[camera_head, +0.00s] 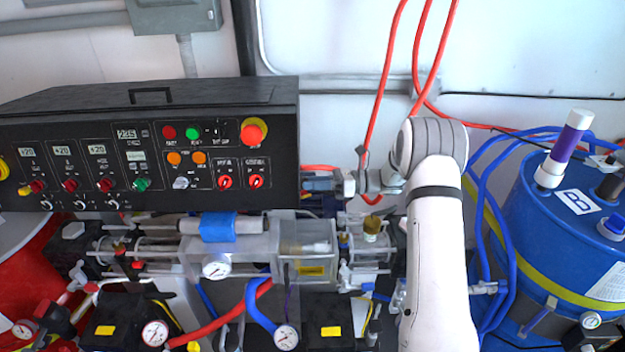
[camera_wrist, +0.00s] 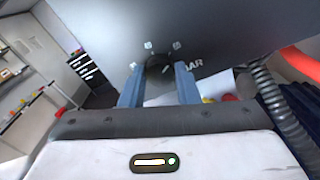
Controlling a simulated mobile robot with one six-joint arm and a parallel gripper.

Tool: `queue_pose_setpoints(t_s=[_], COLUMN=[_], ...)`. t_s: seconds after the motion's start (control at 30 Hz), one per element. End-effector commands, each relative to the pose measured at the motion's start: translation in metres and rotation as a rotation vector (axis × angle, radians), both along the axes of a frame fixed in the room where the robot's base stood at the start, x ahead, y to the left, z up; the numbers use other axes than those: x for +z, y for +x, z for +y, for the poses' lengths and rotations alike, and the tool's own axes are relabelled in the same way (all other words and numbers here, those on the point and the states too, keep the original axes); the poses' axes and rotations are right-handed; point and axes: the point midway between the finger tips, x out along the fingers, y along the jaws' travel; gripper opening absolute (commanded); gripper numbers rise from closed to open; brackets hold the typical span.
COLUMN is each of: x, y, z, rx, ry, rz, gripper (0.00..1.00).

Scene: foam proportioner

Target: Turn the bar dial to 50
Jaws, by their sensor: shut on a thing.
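The bar dial (camera_wrist: 159,66) is a small dark round knob on a grey panel (camera_wrist: 105,28) in the wrist view. The dial's exact setting cannot be read.
A black control box (camera_head: 150,150) with buttons and displays stands at the left. Below it is a pump assembly with gauges (camera_head: 217,267) and hoses. A blue drum (camera_head: 560,235) with blue hoses stands at the right. Red hoses (camera_head: 385,75) hang close to my arm.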

Motion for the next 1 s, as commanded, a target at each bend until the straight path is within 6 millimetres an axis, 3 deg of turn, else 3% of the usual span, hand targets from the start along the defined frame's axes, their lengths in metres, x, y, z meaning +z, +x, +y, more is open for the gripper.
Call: queue_pose_setpoints(t_s=[0.47, 0.5, 0.77, 1.0], x=[0.0005, 0.0005, 0.0003, -0.0002], y=[0.0005, 0.0005, 0.0002, 0.0002], z=[-0.0004, -0.0004, -0.0001, -0.0013], rx=[-0.002, -0.002, -0.001, -0.001], ry=[0.0, 0.0, 0.0, 0.0], rz=[0.015, 0.015, 0.014, 0.014], gripper=[0.06, 0.3, 0.5, 0.5])
